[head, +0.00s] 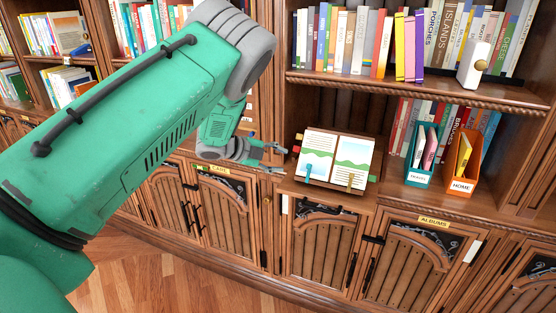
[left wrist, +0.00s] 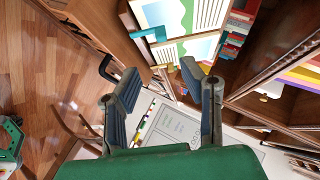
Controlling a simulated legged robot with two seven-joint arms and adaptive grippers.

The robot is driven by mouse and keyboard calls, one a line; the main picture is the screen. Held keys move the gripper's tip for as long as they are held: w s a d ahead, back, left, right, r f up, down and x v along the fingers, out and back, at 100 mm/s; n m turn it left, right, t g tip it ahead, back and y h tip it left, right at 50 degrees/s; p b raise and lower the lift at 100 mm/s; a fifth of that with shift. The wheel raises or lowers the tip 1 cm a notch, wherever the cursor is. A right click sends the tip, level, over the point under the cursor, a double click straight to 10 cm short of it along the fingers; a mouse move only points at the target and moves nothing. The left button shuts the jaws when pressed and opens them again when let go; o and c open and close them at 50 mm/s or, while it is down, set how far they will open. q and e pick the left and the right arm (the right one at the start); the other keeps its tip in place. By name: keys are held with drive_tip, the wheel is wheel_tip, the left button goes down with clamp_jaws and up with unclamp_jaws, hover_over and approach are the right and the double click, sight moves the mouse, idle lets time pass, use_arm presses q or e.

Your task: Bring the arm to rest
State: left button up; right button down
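My left arm reaches in from the left in the head view, and its gripper (head: 282,158) is beside the left edge of an open picture book (head: 352,160) on a stand. The fingers are spread with nothing visible between them. In the left wrist view the two ribbed fingers of my left gripper (left wrist: 163,88) also stand apart and empty. The open book (left wrist: 190,48) shows there beyond the fingertips, apart from them. My right gripper is in neither view.
A teal file holder (head: 419,178) and an orange one (head: 461,184) stand right of the book. A white bookend (head: 472,66) is on the shelf above. Wooden cabinet doors (head: 322,247) lie below. The wooden floor (head: 150,275) is clear at the lower left.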

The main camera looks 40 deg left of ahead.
use_arm(q)
drive_tip(key=shift+s+a+r, duration=0.1)
drive_tip(key=shift+s, duration=0.1)
idle(0.4)
drive_tip(key=s+d+f+n+g+y+b, duration=0.1)
drive_tip(key=s+d+f+n+y+b, duration=0.15)
drive_tip(key=s+f+n, duration=0.55)
drive_tip(key=s+d+f+n+g+y+b, duration=0.15)
drive_tip(key=s+d+f+n, duration=0.35)
drive_tip(key=f, duration=0.8)
drive_tip(key=s+d+f+n+g+b, duration=0.1)
drive_tip(key=s+d+f+n+g, duration=0.1)
drive_tip(key=s, duration=0.7)
drive_tip(key=s+d+f+n+g+y+b, duration=0.1)
drive_tip(key=s+d+f+g, duration=0.2)
drive_tip(key=s, duration=0.7)
drive_tip(key=s+d+f+n+g+b, duration=0.1)
drive_tip(key=s+d+f+n+g, duration=0.1)
drive_tip(key=s, duration=0.8)
wheel_tip(320, 180, down, 2)
drive_tip(key=shift+s+d+n+g+y, duration=0.2)
drive_tip(key=shift+d+n+g+y, duration=0.15)
drive_tip(key=shift+d, duration=0.45)
